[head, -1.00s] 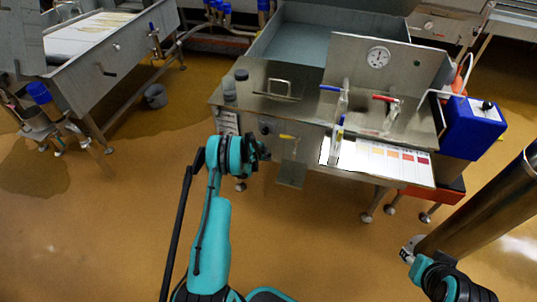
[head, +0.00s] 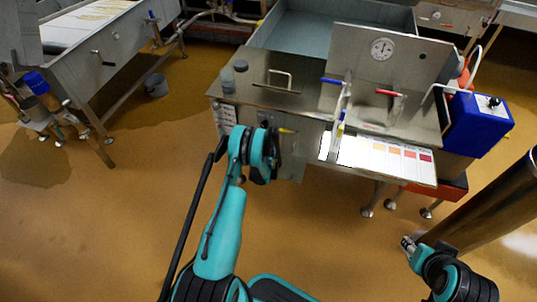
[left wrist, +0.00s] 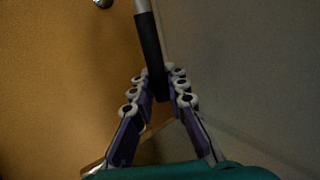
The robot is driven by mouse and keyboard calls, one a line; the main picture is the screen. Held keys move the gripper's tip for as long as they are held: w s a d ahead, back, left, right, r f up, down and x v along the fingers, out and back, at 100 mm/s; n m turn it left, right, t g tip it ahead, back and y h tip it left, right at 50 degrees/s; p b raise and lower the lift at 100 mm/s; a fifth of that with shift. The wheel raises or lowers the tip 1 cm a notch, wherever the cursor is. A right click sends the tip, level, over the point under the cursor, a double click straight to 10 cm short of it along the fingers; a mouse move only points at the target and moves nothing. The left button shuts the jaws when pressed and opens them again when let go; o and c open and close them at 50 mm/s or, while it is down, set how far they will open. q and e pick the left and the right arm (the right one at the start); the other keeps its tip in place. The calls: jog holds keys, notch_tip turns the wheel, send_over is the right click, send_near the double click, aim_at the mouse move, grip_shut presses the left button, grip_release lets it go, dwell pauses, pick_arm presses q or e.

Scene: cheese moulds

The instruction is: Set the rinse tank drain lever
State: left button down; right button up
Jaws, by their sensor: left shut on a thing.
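In the left wrist view a lever with a black grip (left wrist: 150,50) and a bright metal rod runs down between the fingers of my left gripper (left wrist: 162,82). The fingers are closed on the lower end of the grip. In the head view my left gripper (head: 271,153) is at the front of the steel rinse tank (head: 262,88), left of the white colour chart. My wrist hides the fingers and the black grip there. My right gripper (head: 407,245) is low at the right, beside a large metal cylinder; its fingers are too small to judge.
A yellow-handled valve (head: 286,131) is just right of my left wrist. Blue-handled (head: 333,81) and red-handled (head: 388,92) valves stand on the tank top. A blue box (head: 478,124) is at its right end. The metal cylinder (head: 480,207) stands near my right arm. Floor in front is clear.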

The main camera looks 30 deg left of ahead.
pick_arm(q)
jog(key=c, duration=1.8)
grip_release()
jog(key=shift+o, duration=0.2)
jog(key=v, duration=1.2)
jog(key=s+d+r+n, duration=0.2)
jog(key=d+r, duration=0.2)
jog(key=r, duration=0.4)
jog(key=s+d+r+n+h, duration=0.1)
jog(key=s+d+r+n, duration=0.15)
jog(key=r, duration=0.65)
jog(key=s+d+r+n, duration=0.1)
jog(key=d+r+n, duration=0.1)
jog(key=d+r, duration=0.45)
jog(key=s+d+r+n, duration=0.2)
jog(key=s+d+r, duration=0.1)
jog(key=s, duration=0.4)
jog(key=s+d+r+n+h, duration=0.1)
jog(key=s+d+r+n, duration=0.1)
jog(key=s, duration=0.6)
jog(key=s+d+r+n+t+h, duration=0.1)
jog(key=s+d+r+n, duration=0.2)
jog(key=s, duration=0.4)
jog(key=shift+s+d+r+n, duration=0.3)
jog(key=shift+d+r+n, duration=0.1)
jog(key=shift+r+n, duration=0.35)
